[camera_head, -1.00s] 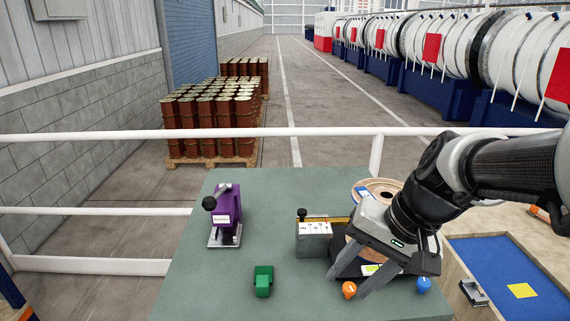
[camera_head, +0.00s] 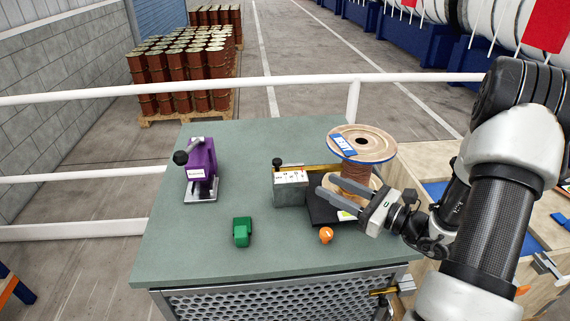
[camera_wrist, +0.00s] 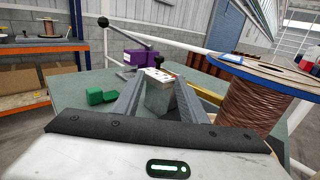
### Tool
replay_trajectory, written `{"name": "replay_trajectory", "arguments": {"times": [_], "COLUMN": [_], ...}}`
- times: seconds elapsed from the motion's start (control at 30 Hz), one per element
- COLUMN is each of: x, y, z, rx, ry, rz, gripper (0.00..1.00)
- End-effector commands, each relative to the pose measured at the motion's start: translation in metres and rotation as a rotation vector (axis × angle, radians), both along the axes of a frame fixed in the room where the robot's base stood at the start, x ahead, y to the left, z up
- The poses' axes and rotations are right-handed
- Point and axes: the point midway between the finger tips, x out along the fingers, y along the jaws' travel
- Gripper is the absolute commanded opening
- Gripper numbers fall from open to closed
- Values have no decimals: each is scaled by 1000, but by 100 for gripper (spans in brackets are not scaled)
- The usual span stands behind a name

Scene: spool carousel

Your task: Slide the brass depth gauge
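The brass depth gauge (camera_head: 318,168) is a thin yellow bar running from a grey metal block (camera_head: 291,190) toward the spool. The block has a white marked label and a black knob (camera_head: 277,161) on top. In the wrist view the block (camera_wrist: 160,98) appears between my fingers, with part of the brass bar (camera_wrist: 207,94) to its right. My gripper (camera_head: 324,187) is open, its fingers apart and pointing left at the block from the right. I see nothing between the fingertips; whether they touch the block is unclear.
An orange knob (camera_head: 326,235) is in front. A green block (camera_head: 242,232) and a purple lever tool (camera_head: 201,165) stand left. The bench (camera_head: 190,245) between them is clear.

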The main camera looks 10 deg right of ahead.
Motion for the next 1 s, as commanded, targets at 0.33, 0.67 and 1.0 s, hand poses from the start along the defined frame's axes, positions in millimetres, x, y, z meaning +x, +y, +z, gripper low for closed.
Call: {"name": "replay_trajectory", "arguments": {"times": [0.33, 0.67, 1.0], "x": [53, 95, 107], "y": [56, 99, 109], "z": [2, 1, 0], "rx": [-1, -1, -2], "ry": [-1, 0, 1], "rz": [8, 6, 4], "gripper": [39, 39, 39]}}
